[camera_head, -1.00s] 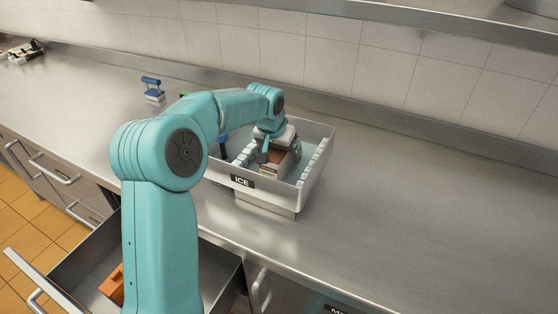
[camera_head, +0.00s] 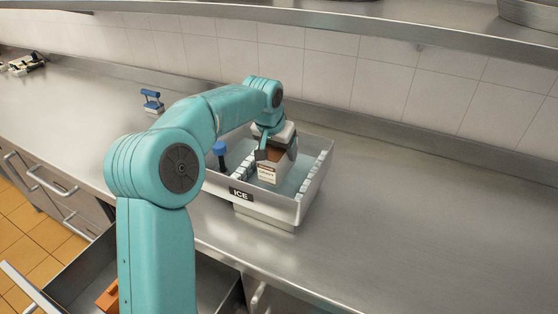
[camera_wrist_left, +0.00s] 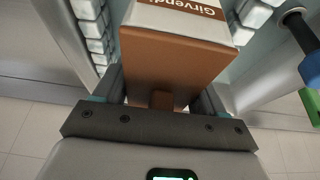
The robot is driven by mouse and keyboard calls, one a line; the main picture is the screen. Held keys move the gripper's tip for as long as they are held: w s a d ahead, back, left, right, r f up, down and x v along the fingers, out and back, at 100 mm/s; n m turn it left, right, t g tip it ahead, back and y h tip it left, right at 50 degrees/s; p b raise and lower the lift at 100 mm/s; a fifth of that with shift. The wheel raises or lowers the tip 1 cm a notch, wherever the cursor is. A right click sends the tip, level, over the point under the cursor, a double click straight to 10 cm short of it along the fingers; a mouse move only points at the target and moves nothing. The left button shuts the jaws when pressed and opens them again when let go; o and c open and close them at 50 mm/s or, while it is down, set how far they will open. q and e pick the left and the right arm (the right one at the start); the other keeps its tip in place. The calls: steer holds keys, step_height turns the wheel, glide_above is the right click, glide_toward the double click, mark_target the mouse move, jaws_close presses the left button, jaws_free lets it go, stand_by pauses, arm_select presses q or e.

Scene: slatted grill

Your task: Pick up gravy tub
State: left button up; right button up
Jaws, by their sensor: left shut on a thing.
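The gravy tub (camera_head: 267,174) is a white box-like tub with a brown top and a printed label. It is in the ice bin, in the middle of the head view. My left gripper (camera_head: 271,152) comes down over it from above and is shut on it. In the left wrist view the tub (camera_wrist_left: 172,62) stands between the two fingers (camera_wrist_left: 160,88), its brown top facing the camera and part of its lettering showing. I cannot tell whether its base is clear of the bin floor. My right gripper is not in view.
The grey ice bin (camera_head: 272,208), labelled ICE, stands on the steel counter (camera_head: 420,215) with ice cubes along its sides. A blue-topped item (camera_head: 219,150) is in the bin's left part. An open drawer (camera_head: 85,270) holds an orange object (camera_head: 108,297). The counter to the right is clear.

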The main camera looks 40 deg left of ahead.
arm_select(q)
step_height(320, 180, up, 16)
steer(key=p, duration=0.3)
steer(key=shift+f, duration=0.25)
step_height(320, 180, up, 5)
steer(key=p, duration=0.5)
steer(key=shift+p, duration=0.4)
